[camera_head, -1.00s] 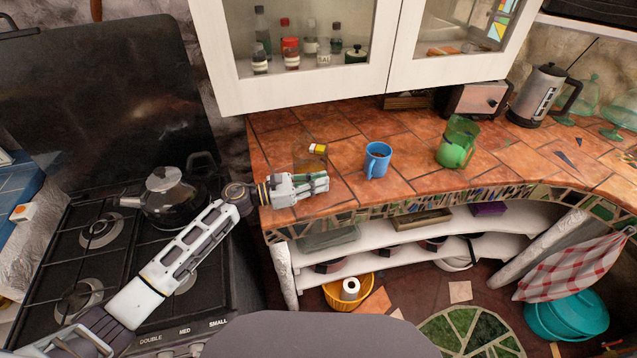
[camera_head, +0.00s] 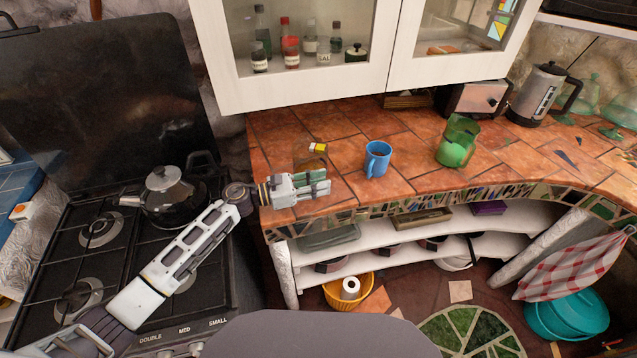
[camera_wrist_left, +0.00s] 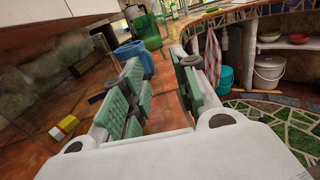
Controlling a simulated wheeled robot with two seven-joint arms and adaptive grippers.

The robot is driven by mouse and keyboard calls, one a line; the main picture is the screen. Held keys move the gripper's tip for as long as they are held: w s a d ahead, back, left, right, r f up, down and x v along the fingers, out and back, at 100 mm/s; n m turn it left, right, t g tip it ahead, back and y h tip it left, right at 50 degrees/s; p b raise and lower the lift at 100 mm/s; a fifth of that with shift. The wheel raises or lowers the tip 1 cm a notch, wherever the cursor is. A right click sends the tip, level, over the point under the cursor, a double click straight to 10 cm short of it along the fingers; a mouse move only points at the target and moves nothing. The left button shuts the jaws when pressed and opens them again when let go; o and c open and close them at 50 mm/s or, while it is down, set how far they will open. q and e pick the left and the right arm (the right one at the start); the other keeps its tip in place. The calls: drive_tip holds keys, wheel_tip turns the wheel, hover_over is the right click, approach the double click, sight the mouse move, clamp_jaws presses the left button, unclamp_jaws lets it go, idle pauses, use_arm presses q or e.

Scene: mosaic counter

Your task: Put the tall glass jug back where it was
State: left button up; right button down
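The tall glass jug (camera_head: 457,142) is green and see-through and stands upright on the tiled counter (camera_head: 405,185), right of a blue mug (camera_head: 377,160). It shows in part in the left wrist view (camera_wrist_left: 147,33), behind the blue mug (camera_wrist_left: 134,56). My left gripper (camera_head: 328,183) is at the counter's left front, well left of the jug and mug. Its fingers (camera_wrist_left: 162,98) are apart with nothing seen between them. My right gripper is in neither view.
A small yellow, red and white block (camera_head: 318,148) lies behind my left gripper. A toaster (camera_head: 475,98) and a steel kettle (camera_head: 543,95) stand along the back. A black kettle (camera_head: 167,194) sits on the stove at left. The white wall cabinet (camera_head: 305,98) overhangs the counter.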

use_arm(q)
drive_tip(key=shift+r, duration=0.15)
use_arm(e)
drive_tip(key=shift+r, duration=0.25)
